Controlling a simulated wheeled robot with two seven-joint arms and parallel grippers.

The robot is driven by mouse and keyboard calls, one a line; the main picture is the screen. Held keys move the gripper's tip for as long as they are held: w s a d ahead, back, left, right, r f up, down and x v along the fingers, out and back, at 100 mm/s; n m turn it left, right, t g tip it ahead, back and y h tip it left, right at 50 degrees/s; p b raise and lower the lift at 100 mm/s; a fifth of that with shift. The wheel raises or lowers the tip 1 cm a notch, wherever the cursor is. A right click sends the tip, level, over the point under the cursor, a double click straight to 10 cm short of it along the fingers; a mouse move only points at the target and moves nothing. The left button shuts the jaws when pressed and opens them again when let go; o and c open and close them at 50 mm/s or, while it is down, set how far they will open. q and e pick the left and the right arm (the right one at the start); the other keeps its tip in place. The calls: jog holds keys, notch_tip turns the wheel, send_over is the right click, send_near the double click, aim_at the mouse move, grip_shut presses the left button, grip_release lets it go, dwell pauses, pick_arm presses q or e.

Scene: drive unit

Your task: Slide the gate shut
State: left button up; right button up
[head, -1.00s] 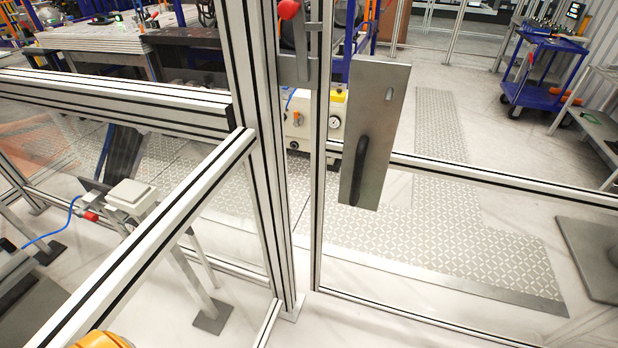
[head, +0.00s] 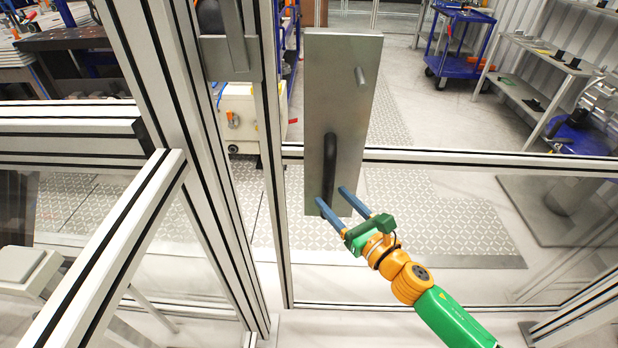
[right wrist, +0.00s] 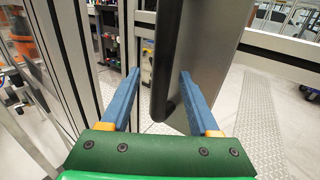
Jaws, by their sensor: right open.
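The gate is a clear panel in a pale aluminium frame (head: 450,158). Its left upright (head: 272,150) stands a little to the right of the thick fixed post (head: 183,150), with a gap between them. A grey metal plate (head: 352,75) on the gate carries a black upright bar handle (head: 329,155). My right gripper (head: 330,194) is open, with its blue fingers on either side of the handle's lower part. In the right wrist view the handle (right wrist: 163,60) stands between the fingers (right wrist: 159,73); I cannot tell whether they touch it. My left gripper is out of view.
A fixed fence rail (head: 110,250) runs from the post towards the lower left. Behind the gate are a patterned floor strip (head: 430,205), a blue trolley (head: 460,45) and a grey shelf bench (head: 540,75). The floor right of the plate looks clear.

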aim_at(330, 192)
jog(key=shift+w+a+r, duration=0.2)
jog(key=shift+w+r, duration=0.1)
jog(key=shift+w, duration=0.05)
jog(key=shift+r, duration=0.2)
jog(key=shift+w+a+r, duration=0.1)
jog(key=shift+w, duration=0.2)
jog(key=shift+f+x, duration=0.15)
jog(key=shift+x, duration=0.55)
jog(key=shift+f+x, duration=0.2)
jog(key=shift+x, duration=0.55)
jog(key=shift+s+r, duration=0.1)
jog(key=shift+s, duration=0.2)
jog(key=shift+c, duration=1.2)
grip_shut()
